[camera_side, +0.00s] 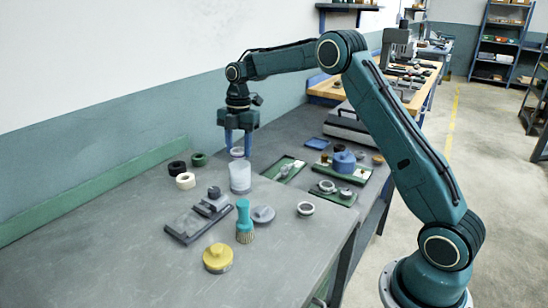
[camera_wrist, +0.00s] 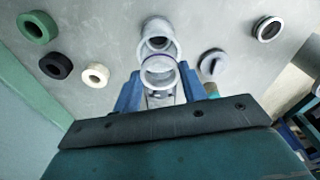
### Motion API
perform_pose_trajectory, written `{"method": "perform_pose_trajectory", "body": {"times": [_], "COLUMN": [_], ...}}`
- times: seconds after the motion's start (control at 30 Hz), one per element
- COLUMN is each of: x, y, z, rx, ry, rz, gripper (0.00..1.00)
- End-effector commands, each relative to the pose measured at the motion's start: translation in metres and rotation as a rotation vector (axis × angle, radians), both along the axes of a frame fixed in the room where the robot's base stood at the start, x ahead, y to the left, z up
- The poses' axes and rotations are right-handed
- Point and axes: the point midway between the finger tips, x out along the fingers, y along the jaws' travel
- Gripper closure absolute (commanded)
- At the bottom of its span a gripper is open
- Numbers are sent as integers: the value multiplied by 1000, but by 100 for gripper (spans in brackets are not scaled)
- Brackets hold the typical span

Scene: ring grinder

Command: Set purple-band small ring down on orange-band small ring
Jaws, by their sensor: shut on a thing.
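My gripper (camera_side: 238,142) points down with its blue fingers shut on the purple-band small ring (camera_side: 237,152). In the wrist view the ring (camera_wrist: 157,70) shows as a pale ring with a purple line, between the two fingers of my gripper (camera_wrist: 158,82). Right below it stands a translucent whitish cylinder (camera_side: 240,178), which also shows behind the ring in the wrist view (camera_wrist: 159,30). I cannot tell whether the held ring touches its top. I cannot make out an orange band on any ring; the orange-band small ring may be hidden or too small to tell.
A cream ring (camera_side: 185,180), a black ring (camera_side: 177,168) and a green ring (camera_side: 199,159) lie left of the cylinder. Green trays (camera_side: 330,195) are at right.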

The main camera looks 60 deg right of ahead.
Motion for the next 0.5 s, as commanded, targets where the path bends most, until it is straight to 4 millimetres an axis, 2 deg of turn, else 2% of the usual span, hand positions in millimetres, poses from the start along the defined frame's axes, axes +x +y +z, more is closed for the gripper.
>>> {"method": "perform_pose_trajectory", "body": {"times": [0.5], "x": [0], "y": [0], "z": [-24], "rx": [0], "ry": [0], "rz": [2], "gripper": [82]}}
